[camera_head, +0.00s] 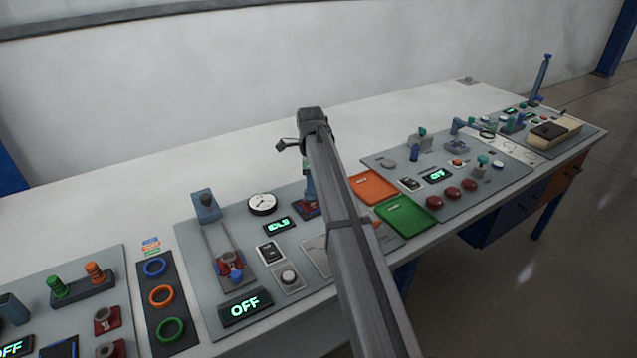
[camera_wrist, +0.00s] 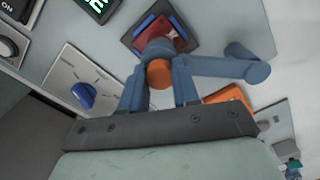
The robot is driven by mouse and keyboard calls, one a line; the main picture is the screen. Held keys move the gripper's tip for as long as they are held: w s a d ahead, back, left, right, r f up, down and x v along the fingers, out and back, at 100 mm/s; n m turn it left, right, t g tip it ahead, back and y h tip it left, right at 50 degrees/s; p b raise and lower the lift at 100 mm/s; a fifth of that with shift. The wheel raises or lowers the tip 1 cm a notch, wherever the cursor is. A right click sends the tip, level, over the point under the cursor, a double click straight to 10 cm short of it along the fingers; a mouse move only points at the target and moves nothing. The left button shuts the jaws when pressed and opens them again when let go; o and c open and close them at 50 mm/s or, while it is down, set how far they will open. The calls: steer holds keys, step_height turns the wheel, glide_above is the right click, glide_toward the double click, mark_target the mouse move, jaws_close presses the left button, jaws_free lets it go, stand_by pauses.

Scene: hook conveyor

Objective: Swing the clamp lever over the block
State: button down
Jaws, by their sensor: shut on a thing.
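The clamp stands on a dark base with a red block (camera_wrist: 168,32) at the top of the wrist view. In the head view its red and dark base (camera_head: 306,209) shows just left of my arm. A blue bar (camera_wrist: 215,67) of the clamp runs right to a rounded blue end. My gripper (camera_wrist: 159,84) is shut around the orange-tipped part (camera_wrist: 158,74) of the clamp lever, one finger on each side. In the head view my arm hides the fingers and most of the clamp. Whether the lever lies over the block I cannot tell.
A panel with a blue knob (camera_wrist: 84,95) sits left of the gripper in the wrist view. An orange tray (camera_head: 372,187) and a green tray (camera_head: 408,216) lie right of my arm. A round gauge (camera_head: 262,204) and a slider unit (camera_head: 222,245) stand left. The white table behind is clear.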

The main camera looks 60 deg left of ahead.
steer(key=shift+s+a+m, duration=0.25)
steer(key=shift+s+m, duration=0.05)
steer(key=shift+a, duration=0.1)
steer(key=c, duration=0.8)
jaws_free()
steer(key=shift+r, duration=0.15)
step_height(320, 180, up, 14)
steer(key=shift+f, duration=0.2)
